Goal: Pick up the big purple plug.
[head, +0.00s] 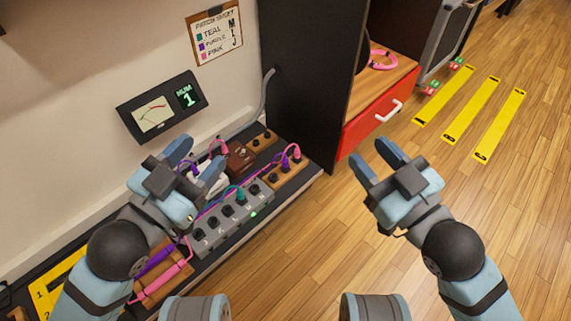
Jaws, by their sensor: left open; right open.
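A thick purple plug (155,261) lies at the lower left beside a thick pink plug (163,283), on a wooden holder partly covered by my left arm. A smaller purple plug (284,161) stands in a wooden block of sockets, next to a pink one. Another purple piece shows close to my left gripper, partly hidden. My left gripper (195,160) is open above the back of the bench, beyond the thick purple plug and not touching it. My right gripper (374,161) is open and empty over the wooden floor.
A grey socket box (233,220) with a teal plug and green light sits on the bench. A meter (160,107) and a patch sheet (215,33) hang on the wall. A dark cabinet (310,70) and red drawer (378,112) stand behind.

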